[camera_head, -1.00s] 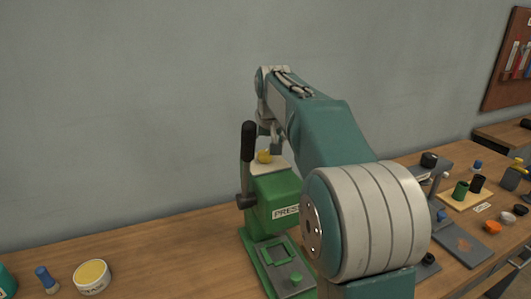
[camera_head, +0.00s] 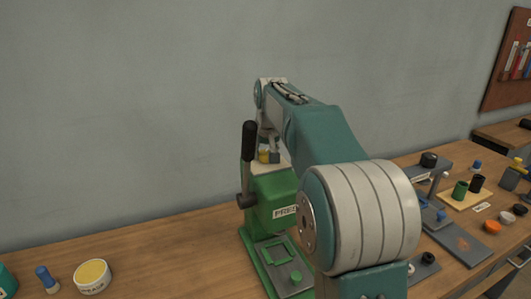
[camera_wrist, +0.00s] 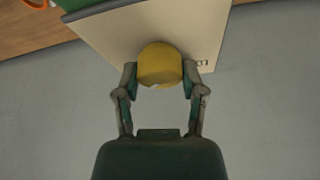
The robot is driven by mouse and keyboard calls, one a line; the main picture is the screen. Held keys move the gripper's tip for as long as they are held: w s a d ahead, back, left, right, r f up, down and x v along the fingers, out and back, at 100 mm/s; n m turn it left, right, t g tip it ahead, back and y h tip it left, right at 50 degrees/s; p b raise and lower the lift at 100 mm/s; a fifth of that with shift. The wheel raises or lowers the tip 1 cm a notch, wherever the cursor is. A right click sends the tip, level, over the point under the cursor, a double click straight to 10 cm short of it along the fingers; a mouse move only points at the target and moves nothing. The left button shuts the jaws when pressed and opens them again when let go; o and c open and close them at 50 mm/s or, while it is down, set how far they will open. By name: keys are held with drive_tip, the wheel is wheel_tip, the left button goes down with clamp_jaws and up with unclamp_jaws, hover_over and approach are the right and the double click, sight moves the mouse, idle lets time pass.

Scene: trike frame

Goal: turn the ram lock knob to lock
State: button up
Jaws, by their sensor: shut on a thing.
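The yellow ram lock knob (camera_wrist: 160,64) sits on the pale top plate (camera_wrist: 116,34) of the green press. In the wrist view my gripper (camera_wrist: 160,75) has one finger on each side of the knob and is shut on it. A small dark mark shows on the plate just right of the knob; I cannot read it. In the head view the knob (camera_head: 264,156) shows beside my gripper (camera_head: 270,152) at the top of the green press (camera_head: 272,190). The black-handled lever (camera_head: 248,145) stands upright at the press's left side.
A round tub with a yellow top (camera_head: 92,275) and a blue-capped item (camera_head: 46,279) stand on the bench at left. Several fixtures and cylinders, including a green one (camera_head: 460,189), stand at right. The bench left of the press is mostly clear. A grey wall is behind.

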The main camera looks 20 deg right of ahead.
drive_tip(key=shift+f, duration=0.1)
drive_tip(key=n+y, duration=0.1)
drive_tip(key=n, duration=0.3)
drive_tip(key=shift+n+y, duration=0.3)
drive_tip(key=shift+y, duration=0.1)
drive_tip(key=n, duration=0.2)
drive_tip(key=n+g+y, duration=0.1)
drive_tip(key=n, duration=0.1)
drive_tip(key=shift+f+n+y, duration=0.1)
drive_tip(key=shift+n+y, duration=0.2)
drive_tip(key=n+g+y, duration=0.1)
drive_tip(key=n, duration=0.3)
drive_tip(key=shift+n, duration=0.3)
drive_tip(key=shift+n+g+y, duration=0.4)
drive_tip(key=shift+n+g, duration=0.4)
drive_tip(key=shift+n, duration=1.1)
drive_tip(key=o, duration=1.1)
drive_tip(key=shift+o, duration=0.2)
